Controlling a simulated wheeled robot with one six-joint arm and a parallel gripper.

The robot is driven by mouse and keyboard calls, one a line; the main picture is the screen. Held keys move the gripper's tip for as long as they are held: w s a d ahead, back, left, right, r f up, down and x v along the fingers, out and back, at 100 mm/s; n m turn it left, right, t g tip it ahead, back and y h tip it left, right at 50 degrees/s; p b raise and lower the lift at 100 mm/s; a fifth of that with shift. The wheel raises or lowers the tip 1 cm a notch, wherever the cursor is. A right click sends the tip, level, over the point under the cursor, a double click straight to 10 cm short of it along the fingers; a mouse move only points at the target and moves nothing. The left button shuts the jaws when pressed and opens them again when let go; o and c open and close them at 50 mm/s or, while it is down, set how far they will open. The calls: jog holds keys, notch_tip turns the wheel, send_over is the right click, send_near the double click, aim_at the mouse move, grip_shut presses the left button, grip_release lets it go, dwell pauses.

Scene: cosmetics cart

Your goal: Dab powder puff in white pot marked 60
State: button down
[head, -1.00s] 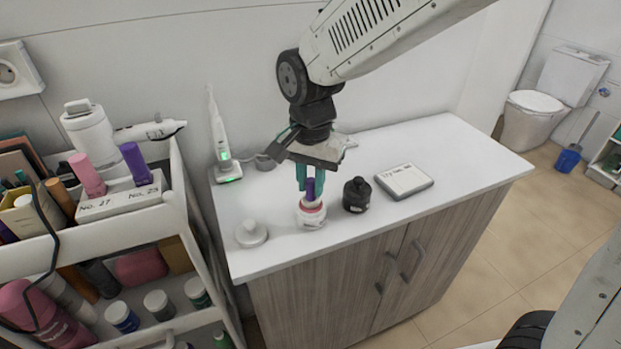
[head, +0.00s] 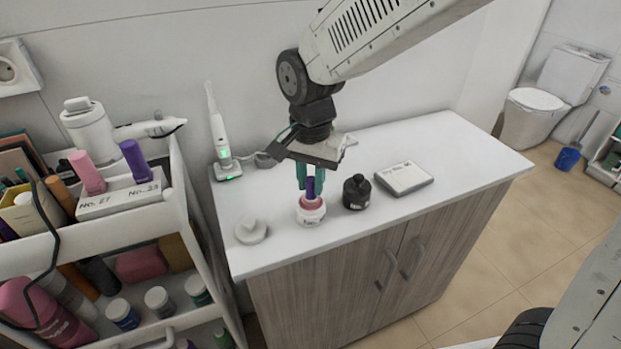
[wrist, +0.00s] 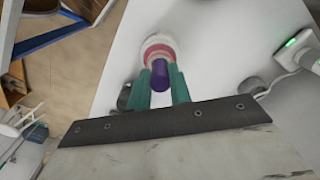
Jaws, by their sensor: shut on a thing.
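My gripper (head: 310,178) is over the counter with its teal fingers shut on the purple handle of the powder puff (head: 311,187). The puff's pink end is down at the mouth of the white pot (head: 310,216); the exact depth is hidden. In the wrist view, the purple handle (wrist: 159,76) shows between the fingertips (wrist: 161,80), with the pink and white pot (wrist: 155,41) beyond it. The number on the pot cannot be read. A white knobbed lid (head: 251,231) lies on the counter to the left of the pot.
A black bottle (head: 356,192) stands close to the right of the pot. A white labelled box (head: 403,178) lies further right. An electric toothbrush on its charger (head: 222,140) stands at the back left. A cosmetics cart (head: 176,220) is at the left. The counter's right end is clear.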

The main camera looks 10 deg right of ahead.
aim_at(311, 179)
jog(key=shift+r, duration=3.45)
jog(key=shift+f, duration=3.5)
